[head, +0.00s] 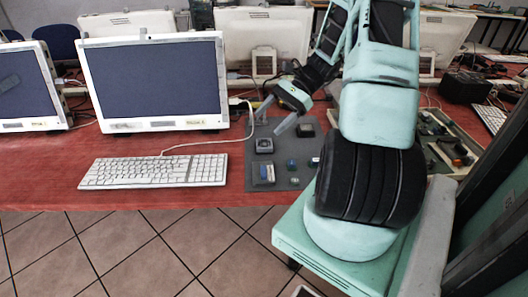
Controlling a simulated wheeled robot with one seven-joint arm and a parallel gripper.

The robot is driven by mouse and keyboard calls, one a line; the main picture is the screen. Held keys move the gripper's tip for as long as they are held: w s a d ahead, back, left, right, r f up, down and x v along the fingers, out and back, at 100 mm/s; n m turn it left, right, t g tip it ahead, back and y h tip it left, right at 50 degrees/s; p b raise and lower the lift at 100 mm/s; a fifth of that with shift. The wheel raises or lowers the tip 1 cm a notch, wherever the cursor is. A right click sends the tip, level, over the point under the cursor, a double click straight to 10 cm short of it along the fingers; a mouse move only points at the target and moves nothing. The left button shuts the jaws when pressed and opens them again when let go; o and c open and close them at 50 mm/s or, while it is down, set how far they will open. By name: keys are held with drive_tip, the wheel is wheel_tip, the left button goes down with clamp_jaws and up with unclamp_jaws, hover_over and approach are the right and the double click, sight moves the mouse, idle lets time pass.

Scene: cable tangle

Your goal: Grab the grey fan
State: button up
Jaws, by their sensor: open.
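A small grey square block with a round face (264,145), which looks like the grey fan, lies on the dark grey mat (250,180) on the red table. My gripper (267,125) is open and points down and left. Its fingertips show just above and behind the fan in the picture, and nothing is between them. I cannot tell the exact height of the fingers over the mat.
Also on the mat are a dark square part (306,130), a grey-blue block (267,173) and several small bluish parts (291,164). A white keyboard (153,171) and monitor (155,80) stand left. A white cable (205,143) runs near the mat's left edge.

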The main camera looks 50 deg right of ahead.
drive_tip(key=s+d+f+m+t, duration=0.1)
drive_tip(key=s+d+m+t, duration=0.1)
drive_tip(key=s+d, duration=0.1)
drive_tip(key=s+d+f+m+t+h+b, duration=0.1)
drive_tip(key=s+d+f+m+t, duration=0.1)
drive_tip(key=d, duration=0.3)
drive_tip(key=s+d+f+m+t, duration=0.2)
drive_tip(key=s+d+m, duration=0.1)
drive_tip(key=s+d, duration=0.1)
drive_tip(key=shift+d+f, duration=0.1)
drive_tip(key=shift+d, duration=0.2)
drive_tip(key=shift+w+a+f, duration=0.1)
drive_tip(key=shift+f, duration=0.05)
approach(266, 143)
drive_tip(key=x, duration=0.3)
drive_tip(key=shift+w+f, duration=0.25)
drive_tip(key=shift+f, duration=0.05)
drive_tip(key=shift+r+x, duration=0.2)
drive_tip(key=shift+x, duration=2.5)
drive_tip(key=shift+a, duration=0.15)
drive_tip(key=shift+h, duration=0.3)
drive_tip(key=c, duration=1.1)
